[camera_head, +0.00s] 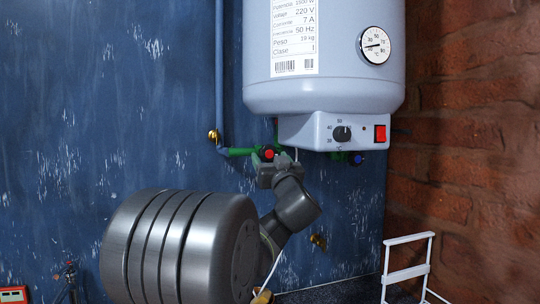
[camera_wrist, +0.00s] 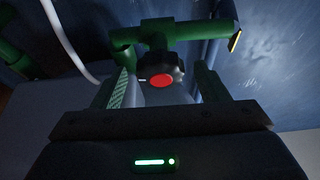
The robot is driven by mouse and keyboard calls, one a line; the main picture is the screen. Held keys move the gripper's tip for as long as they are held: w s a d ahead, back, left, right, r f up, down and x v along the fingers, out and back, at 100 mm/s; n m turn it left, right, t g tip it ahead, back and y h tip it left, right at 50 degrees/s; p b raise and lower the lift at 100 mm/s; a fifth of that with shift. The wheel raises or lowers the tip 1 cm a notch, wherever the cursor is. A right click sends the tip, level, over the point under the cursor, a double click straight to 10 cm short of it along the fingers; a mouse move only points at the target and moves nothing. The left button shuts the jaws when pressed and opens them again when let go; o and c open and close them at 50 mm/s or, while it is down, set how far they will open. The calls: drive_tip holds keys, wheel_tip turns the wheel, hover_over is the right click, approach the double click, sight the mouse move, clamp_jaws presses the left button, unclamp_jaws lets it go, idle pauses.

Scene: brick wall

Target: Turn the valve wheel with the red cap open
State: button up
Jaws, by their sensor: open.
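The valve wheel with the red cap (camera_head: 269,154) sits on the green pipe under the water heater in the head view. In the wrist view the black wheel with its red cap (camera_wrist: 161,81) shows between the finger tips, slightly above the picture's middle. My gripper (camera_head: 266,165) is just below and in front of the wheel. In the wrist view my gripper (camera_wrist: 160,90) is open, with one finger on each side of the wheel. I cannot tell whether a finger touches it. A second valve wheel with a blue cap (camera_head: 357,159) is to the right under the heater.
The white water heater (camera_head: 330,60) hangs directly above, its control box close over the valves. Green pipe (camera_wrist: 190,30) runs behind the wheel. A white hose (camera_wrist: 65,40) passes at left in the wrist view. A white folding frame (camera_head: 407,262) stands at lower right.

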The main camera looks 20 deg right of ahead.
drive_tip(key=shift+w+r, duration=0.2)
drive_tip(key=shift+w, duration=0.35)
drive_tip(key=c, duration=1)
drive_tip(key=shift+o, duration=0.2)
drive_tip(key=shift+d+n+y, duration=0.1)
drive_tip(key=shift+n+y, duration=0.5)
drive_tip(key=shift+n, duration=0.5)
drive_tip(key=o, duration=1)
drive_tip(key=shift+c, duration=0.2)
drive_tip(key=shift+s, duration=0.15)
drive_tip(key=b+v, duration=0.2)
drive_tip(key=v, duration=1.1)
drive_tip(key=shift+s+b, duration=0.3)
